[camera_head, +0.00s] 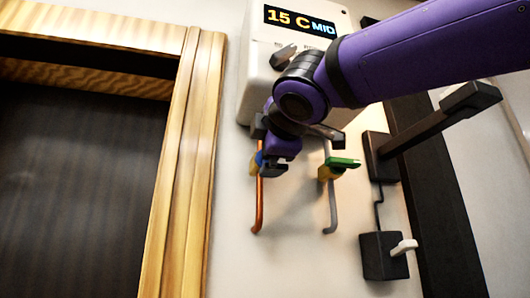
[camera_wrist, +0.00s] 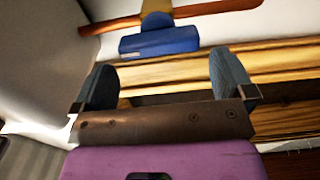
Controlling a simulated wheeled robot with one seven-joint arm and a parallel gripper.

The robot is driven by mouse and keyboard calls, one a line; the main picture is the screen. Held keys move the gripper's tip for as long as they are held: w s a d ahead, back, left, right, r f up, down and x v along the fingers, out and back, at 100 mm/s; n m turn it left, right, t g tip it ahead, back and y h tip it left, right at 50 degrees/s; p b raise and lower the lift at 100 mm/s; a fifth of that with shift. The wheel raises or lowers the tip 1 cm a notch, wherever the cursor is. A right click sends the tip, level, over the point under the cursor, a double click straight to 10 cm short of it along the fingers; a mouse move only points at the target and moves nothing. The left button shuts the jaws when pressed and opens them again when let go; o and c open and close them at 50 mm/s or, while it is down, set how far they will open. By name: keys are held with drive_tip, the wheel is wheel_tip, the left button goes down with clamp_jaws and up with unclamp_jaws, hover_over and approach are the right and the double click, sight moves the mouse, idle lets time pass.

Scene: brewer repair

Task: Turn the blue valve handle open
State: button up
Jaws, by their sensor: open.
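The blue valve handle (camera_wrist: 160,41) shows in the wrist view as a flat blue bar on a brass-coloured valve, set on a copper pipe (camera_wrist: 215,8). In the head view only a sliver of the blue handle (camera_head: 259,159) shows; my gripper hides the rest. The copper pipe (camera_head: 260,205) runs down below it. My gripper (camera_wrist: 163,62) is open, its two grey fingers standing apart. The handle lies just beyond the fingertips, roughly between them in the picture. I cannot tell whether either finger touches it.
A green-handled valve (camera_head: 343,162) on a grey pipe (camera_head: 332,210) is to the right. The white heater (camera_head: 262,68) above reads "15 C MID". A black lever (camera_head: 440,120) and a black switch box (camera_head: 384,262) are further right. A wooden frame (camera_head: 190,150) stands left.

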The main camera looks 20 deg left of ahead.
drive_tip(key=v, duration=0.6)
drive_tip(key=shift+s, duration=0.25)
drive_tip(key=shift+d+f, duration=0.1)
drive_tip(key=shift+d, duration=0.1)
drive_tip(key=w+d+f+m+g+h, duration=0.2)
drive_tip(key=d+f+m+h, duration=0.35)
drive_tip(key=d+f, duration=0.55)
drive_tip(key=w+d+f+m+g+h, duration=0.1)
drive_tip(key=w+d+f+m+h, duration=0.25)
drive_tip(key=d+f+m, duration=0.65)
drive_tip(key=s+d+f+m+g, duration=0.3)
drive_tip(key=s+d+f+m, duration=0.1)
drive_tip(key=s+d+f, duration=0.3)
drive_tip(key=s+d+f+m+g, duration=0.4)
drive_tip(key=s+d+f, duration=0.3)
drive_tip(key=d+f, duration=0.4)
wheel_tip(320, 180, down, 5)
drive_tip(key=shift+d+f+m+h, duration=0.1)
drive_tip(key=shift+d+m+h, duration=0.2)
drive_tip(key=shift+m, duration=0.25)
